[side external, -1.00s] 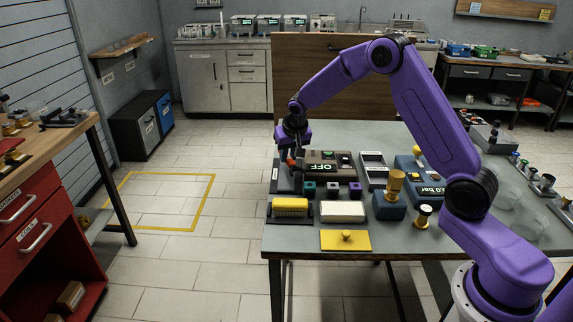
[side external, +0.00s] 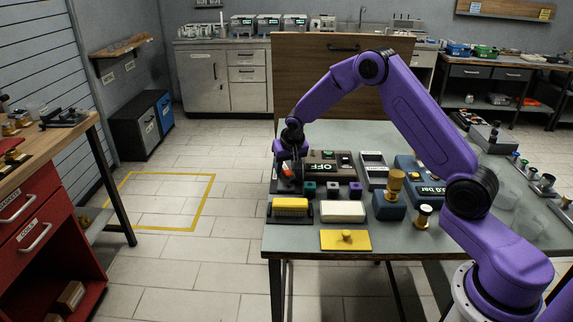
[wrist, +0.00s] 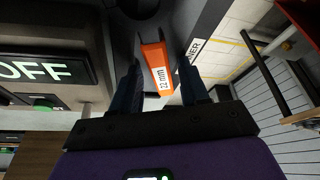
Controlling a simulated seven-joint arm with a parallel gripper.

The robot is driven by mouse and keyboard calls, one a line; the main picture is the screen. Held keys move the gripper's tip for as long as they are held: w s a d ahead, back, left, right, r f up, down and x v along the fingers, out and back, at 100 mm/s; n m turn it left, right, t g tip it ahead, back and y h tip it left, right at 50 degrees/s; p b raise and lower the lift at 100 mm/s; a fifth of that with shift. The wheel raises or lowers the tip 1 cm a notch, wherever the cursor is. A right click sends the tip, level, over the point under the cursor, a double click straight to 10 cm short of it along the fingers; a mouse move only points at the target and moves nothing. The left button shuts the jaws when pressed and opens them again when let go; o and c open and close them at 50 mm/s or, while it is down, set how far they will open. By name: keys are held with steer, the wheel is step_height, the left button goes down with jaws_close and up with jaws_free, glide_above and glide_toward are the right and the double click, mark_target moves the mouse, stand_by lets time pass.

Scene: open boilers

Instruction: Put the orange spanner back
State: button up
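The orange spanner (wrist: 157,66), marked "22 mm", lies between the two fingers of my gripper (wrist: 160,78) in the wrist view. A narrow gap seems to show on its right side, and whether the fingers press on it is unclear. Its far end reaches over a dark surface. A label ending in "NER" (wrist: 194,50) is on the dark holder just right of it. In the side view my gripper (side external: 289,168) is low over the dark holder (side external: 277,186) at the table's left edge. There the fingers mostly hide the spanner.
The boiler panel reading OFF (side external: 322,167) stands close to the right of my gripper. The table's left edge is close.

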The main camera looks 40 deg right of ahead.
steer(key=shift+r, duration=0.1)
steer(key=v, duration=1.2)
steer(key=shift+s, duration=0.15)
steer(key=s+a+r+n+g+y, duration=0.1)
steer(key=s+a+n, duration=0.4)
steer(key=s, duration=0.5)
steer(key=s+a+r+n+g+y, duration=0.1)
steer(key=s+a+r+n, duration=0.15)
steer(key=s+a, duration=0.6)
steer(key=s+d+n+g, duration=0.1)
steer(key=s+n, duration=0.3)
steer(key=s, duration=0.7)
steer(key=s+d+f+n, duration=0.1)
steer(key=s+d+n, duration=0.2)
steer(key=s, duration=0.9)
steer(key=shift+s+f+n+g, duration=0.2)
steer(key=shift+f+n+g, duration=0.15)
steer(key=shift+n, duration=0.9)
